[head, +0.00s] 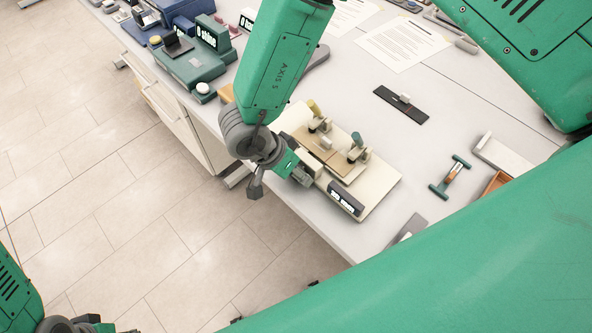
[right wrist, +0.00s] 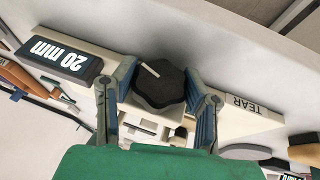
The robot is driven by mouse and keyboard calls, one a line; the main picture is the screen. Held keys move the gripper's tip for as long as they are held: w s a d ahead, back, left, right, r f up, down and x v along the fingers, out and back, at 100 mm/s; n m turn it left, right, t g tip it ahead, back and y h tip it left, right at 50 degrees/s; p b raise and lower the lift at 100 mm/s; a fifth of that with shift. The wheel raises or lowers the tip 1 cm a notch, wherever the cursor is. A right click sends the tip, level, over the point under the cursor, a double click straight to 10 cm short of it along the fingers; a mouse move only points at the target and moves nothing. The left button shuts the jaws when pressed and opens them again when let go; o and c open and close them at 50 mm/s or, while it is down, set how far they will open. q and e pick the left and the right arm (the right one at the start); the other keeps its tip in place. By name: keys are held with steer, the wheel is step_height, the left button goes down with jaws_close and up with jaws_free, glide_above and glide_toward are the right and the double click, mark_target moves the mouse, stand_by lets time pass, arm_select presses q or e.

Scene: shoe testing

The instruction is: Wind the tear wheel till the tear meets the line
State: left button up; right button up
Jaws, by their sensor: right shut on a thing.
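The tear tester (head: 378,198) is a cream plate at the table's front edge. It carries two clamps, one with a yellow handle (head: 314,107) and one with a teal handle (head: 357,139), and a tan sample (head: 322,147) between them. Its display (head: 345,198) reads "20 mm" in the right wrist view (right wrist: 58,57). The black lobed tear wheel (right wrist: 158,88), with a white mark pointing up-left, sits between the fingers of my right gripper (right wrist: 160,80), which is shut on it. In the head view my right gripper (head: 301,172) hides the wheel. The tear and line are too small to make out. My left gripper is out of view.
Green and blue instruments (head: 190,62) stand at the back left. Printed sheets (head: 402,40) lie behind. The left foreground is tiled floor.

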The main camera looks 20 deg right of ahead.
steer(key=shift+t, duration=0.5)
steer(key=shift+t+y+b, duration=0.3)
steer(key=shift+t+y, duration=0.2)
steer(key=shift+t, duration=0.1)
steer(key=shift+f+m+t+y+b, duration=0.2)
steer(key=shift+m+t+y+b, duration=0.15)
steer(key=shift+t+b, duration=0.75)
steer(key=shift+r+m+t+b, duration=0.25)
steer(key=shift+t+b, duration=0.55)
steer(key=shift+b, duration=0.5)
steer(key=o, duration=1.2)
steer(key=shift+a, duration=0.1)
